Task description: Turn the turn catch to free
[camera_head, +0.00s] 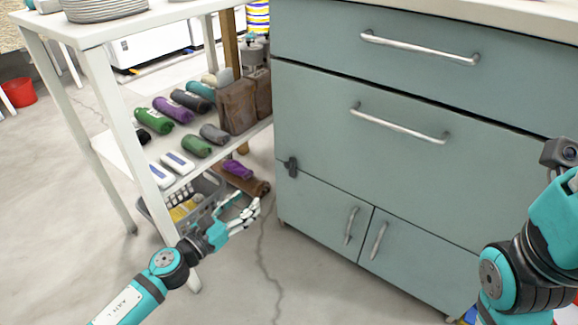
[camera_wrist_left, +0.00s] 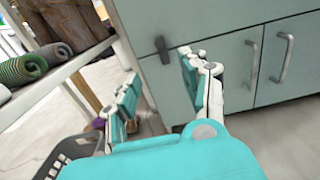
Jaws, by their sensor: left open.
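The turn catch (camera_head: 291,167) is a small dark piece on the left edge of the teal cabinet (camera_head: 400,165), at the seam between the lower drawer and the left door below. In the left wrist view the catch (camera_wrist_left: 163,49) looks upright, just beyond my fingers. My left gripper (camera_head: 243,210) is open and empty, below and to the left of the catch and apart from it. In the left wrist view its two spread fingers (camera_wrist_left: 165,88) point toward the cabinet's left edge. My right arm shows at the right edge; its fingers are out of view.
A white shelf (camera_head: 120,150) with rolled cloths and brown bags stands close left of the cabinet. A grey basket (camera_head: 150,210) sits below it, close to my left gripper. Two door handles (camera_head: 351,225) stick out low on the cabinet.

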